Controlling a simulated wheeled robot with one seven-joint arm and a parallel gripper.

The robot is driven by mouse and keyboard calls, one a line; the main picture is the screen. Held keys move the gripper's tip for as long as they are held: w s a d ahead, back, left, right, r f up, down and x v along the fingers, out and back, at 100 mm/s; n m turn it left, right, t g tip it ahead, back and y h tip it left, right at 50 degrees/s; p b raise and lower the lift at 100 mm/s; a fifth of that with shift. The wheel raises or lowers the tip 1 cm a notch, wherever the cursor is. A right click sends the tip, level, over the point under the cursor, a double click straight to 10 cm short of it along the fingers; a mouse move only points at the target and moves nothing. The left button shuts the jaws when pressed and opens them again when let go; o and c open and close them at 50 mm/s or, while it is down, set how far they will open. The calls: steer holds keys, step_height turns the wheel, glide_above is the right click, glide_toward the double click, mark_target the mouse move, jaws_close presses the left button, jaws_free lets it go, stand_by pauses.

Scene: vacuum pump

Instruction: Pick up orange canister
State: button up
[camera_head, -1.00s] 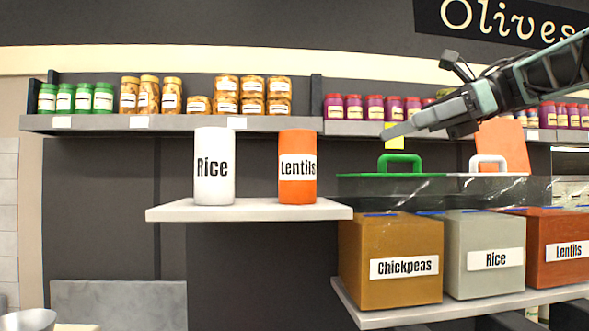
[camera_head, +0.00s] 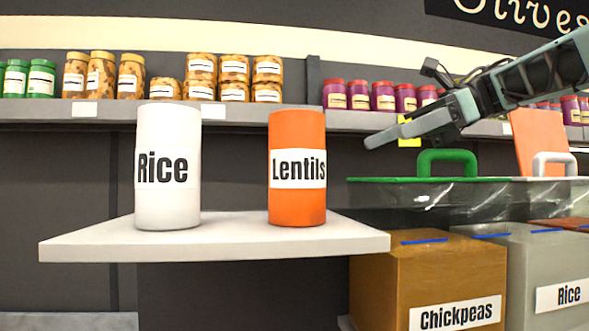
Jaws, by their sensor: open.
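The orange canister (camera_head: 297,205), labelled "Lentils", stands upright on the right part of a small white shelf (camera_head: 215,246). A white canister (camera_head: 168,211), labelled "Rice", stands upright to its left with a gap between them. My gripper (camera_head: 372,140) comes in from the upper right and points left. Its tips are to the right of the orange canister in the picture, near the height of its upper half, and apart from it. It is open and empty. The fingers are seen edge-on, so their gap does not show clearly.
Below my gripper at right are lidded bins with a green handle (camera_head: 447,160) and a white handle (camera_head: 555,160). The chickpeas bin (camera_head: 430,275) stands close to the shelf's right end. A long back shelf (camera_head: 330,121) holds several jars.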

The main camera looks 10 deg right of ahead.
steer(key=p, duration=0.3)
glide_toward(297, 173)
steer(key=w+a, duration=0.1)
steer(key=w, duration=0.1)
steer(key=w+a+f, duration=0.1)
steer(key=w, duration=0.1)
steer(key=shift+a+f, duration=0.1)
steer(key=shift+a, duration=0.05)
steer(key=shift+p+x, duration=1.15)
steer(key=shift+x, duration=2.3)
steer(key=shift+f, duration=0.1)
steer(key=shift+c, duration=0.3)
steer(key=c, duration=1.5)
steer(key=shift+o, duration=0.2)
step_height(297, 173, up, 10)
steer(key=b, duration=0.2)
steer(key=shift+b, duration=0.35)
